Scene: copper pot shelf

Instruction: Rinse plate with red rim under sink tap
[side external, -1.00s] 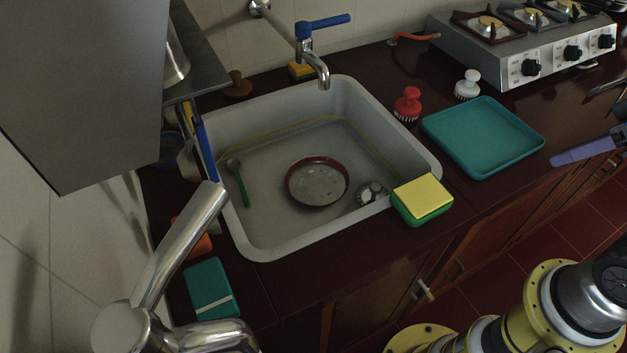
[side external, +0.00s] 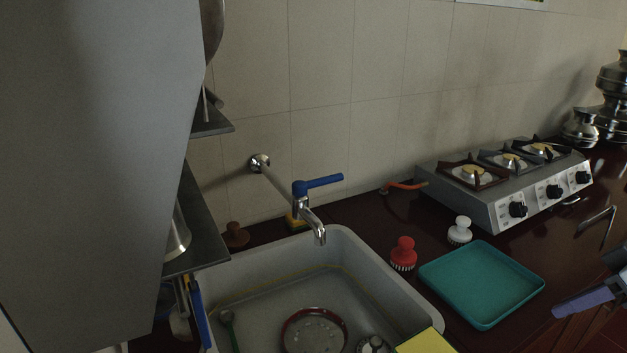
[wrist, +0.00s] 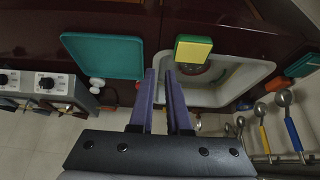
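The plate with red rim (side external: 314,332) lies in the sink basin (side external: 395,290), cut off by the lower edge of the side external view. Its grey middle shows pale specks. The metal sink tap (side external: 313,222) with a blue lever (side external: 322,182) hangs over the basin's back edge; I see no water running. My gripper (wrist: 160,72) shows two purple fingers with a gap between them, open and empty. In the side external view a purple finger (side external: 583,301) is at the right edge, right of the teal tray, well away from the plate.
A teal tray (side external: 482,284), a red brush (side external: 403,253) and a white brush (side external: 460,231) stand right of the sink. A yellow-green sponge (wrist: 193,48) sits at the sink's edge. A stove (side external: 510,190) is at the back right. A grey cabinet (side external: 95,150) fills the left.

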